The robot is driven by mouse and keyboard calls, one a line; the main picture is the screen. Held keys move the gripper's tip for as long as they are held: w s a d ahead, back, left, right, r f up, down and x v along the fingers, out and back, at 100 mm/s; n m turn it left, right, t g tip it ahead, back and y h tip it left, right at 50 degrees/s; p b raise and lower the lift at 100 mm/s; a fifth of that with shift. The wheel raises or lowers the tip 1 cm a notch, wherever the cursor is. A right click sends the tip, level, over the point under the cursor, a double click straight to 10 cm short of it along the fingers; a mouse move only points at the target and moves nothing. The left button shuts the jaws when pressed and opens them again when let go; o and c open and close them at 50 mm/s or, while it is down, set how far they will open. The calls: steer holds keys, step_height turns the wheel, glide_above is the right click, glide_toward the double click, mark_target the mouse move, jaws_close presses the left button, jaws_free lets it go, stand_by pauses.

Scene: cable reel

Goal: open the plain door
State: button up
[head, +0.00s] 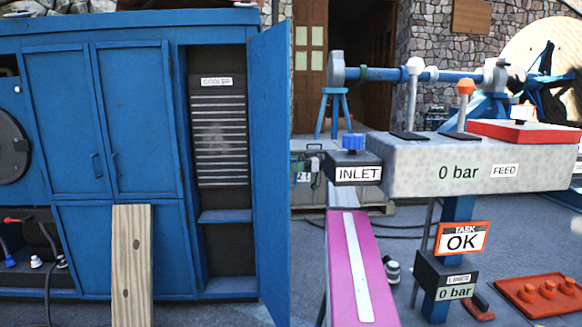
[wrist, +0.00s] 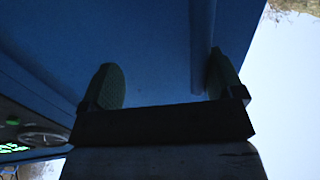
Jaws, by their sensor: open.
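The blue cabinet (head: 65,60) fills the left of the head view. Its tall right-hand door (head: 271,170) stands swung outward and has no label that I can see. Behind it the opening shows a dark louvred panel marked COOLER and shelves. Two blue doors with handles (head: 138,120) are shut to the left. My gripper (wrist: 163,82) shows in the wrist view, open, its green fingers apart over a blue surface (wrist: 150,45). A blue upright ridge lies close to the right finger; I cannot tell whether they touch. The head view does not show my gripper.
A wooden plank (head: 132,265) stands in front of the cabinet. A grey bench (head: 420,170) with an INLET block (head: 353,170) and a FEED label is on the right. An orange tray (head: 540,295) lies at lower right. Grey floor shows between cabinet and bench.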

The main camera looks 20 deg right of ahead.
steer(key=shift+o, duration=1.2)
steer(key=shift+w+d, duration=0.9)
steer(key=shift+w, duration=0.1)
steer(key=shift+w+d+r, duration=0.1)
steer(key=shift+w+d, duration=0.5)
steer(key=shift+d, duration=0.25)
steer(key=shift+w+d+r, duration=0.1)
steer(key=shift+w+d, duration=0.45)
steer(key=shift+d, duration=0.25)
steer(key=shift+w+d+f, duration=0.2)
steer(key=shift+w+d, duration=0.2)
steer(key=c, duration=0.8)
steer(key=shift+s+a, duration=0.1)
steer(key=shift+s, duration=0.2)
steer(key=shift+s, duration=0.1)
steer(key=d, duration=1)
steer(key=shift+s+d, duration=0.35)
steer(key=shift+s, duration=0.05)
